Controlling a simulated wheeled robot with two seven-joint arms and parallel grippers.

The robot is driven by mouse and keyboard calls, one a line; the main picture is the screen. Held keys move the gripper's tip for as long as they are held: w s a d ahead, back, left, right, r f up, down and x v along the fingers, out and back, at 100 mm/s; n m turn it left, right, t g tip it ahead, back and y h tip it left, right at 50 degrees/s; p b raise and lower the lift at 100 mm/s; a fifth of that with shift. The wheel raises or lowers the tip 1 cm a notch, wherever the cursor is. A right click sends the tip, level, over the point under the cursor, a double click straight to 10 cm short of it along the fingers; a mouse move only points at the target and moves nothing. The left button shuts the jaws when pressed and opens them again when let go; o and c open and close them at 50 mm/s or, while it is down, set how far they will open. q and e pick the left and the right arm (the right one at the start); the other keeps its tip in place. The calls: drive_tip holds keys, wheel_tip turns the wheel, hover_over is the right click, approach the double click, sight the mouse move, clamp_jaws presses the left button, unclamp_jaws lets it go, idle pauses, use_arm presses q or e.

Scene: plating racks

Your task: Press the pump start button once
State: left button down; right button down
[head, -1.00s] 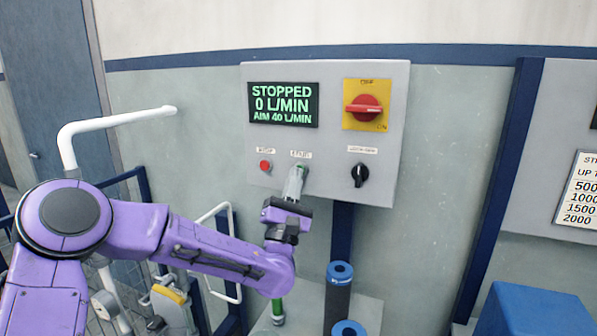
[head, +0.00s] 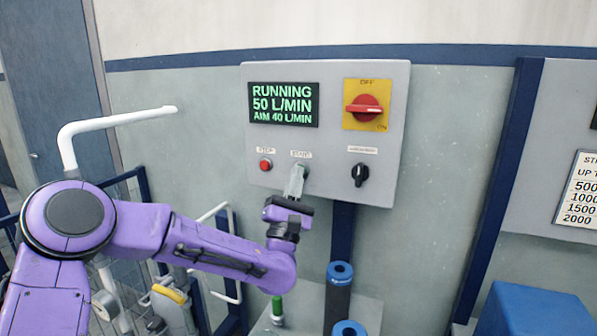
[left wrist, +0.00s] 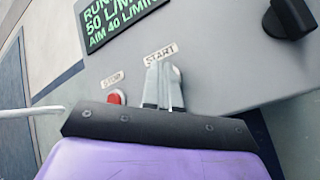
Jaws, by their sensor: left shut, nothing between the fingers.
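The pump panel (head: 330,95) is a grey box on the wall. Its display (head: 283,105) reads RUNNING, 50 L/MIN, AIM 40 L/MIN in green. The green start button (head: 306,170) sits under the START label, mostly hidden behind my left gripper (head: 297,172). My left gripper is shut and empty, its tips at the start button; I cannot tell whether they touch it. In the left wrist view the shut fingers (left wrist: 163,85) point at the panel just below the START label (left wrist: 160,55) and hide the button. My right gripper is not in view.
A red stop button (head: 265,165) is left of the start button. A black knob (head: 360,174) is to its right, and a red rotary switch (head: 364,106) on a yellow plate is above. Blue-capped dark cylinders (head: 340,290) stand below the panel. A white rail (head: 115,122) is at left.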

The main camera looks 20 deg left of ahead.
use_arm(q)
drive_tip(key=shift+s+b, duration=0.45)
drive_tip(key=shift+s, duration=0.4)
drive_tip(key=s+b, duration=0.2)
drive_tip(key=s, duration=0.3)
drive_tip(key=shift+d, duration=0.2)
drive_tip(key=shift+f, duration=0.1)
idle(0.3)
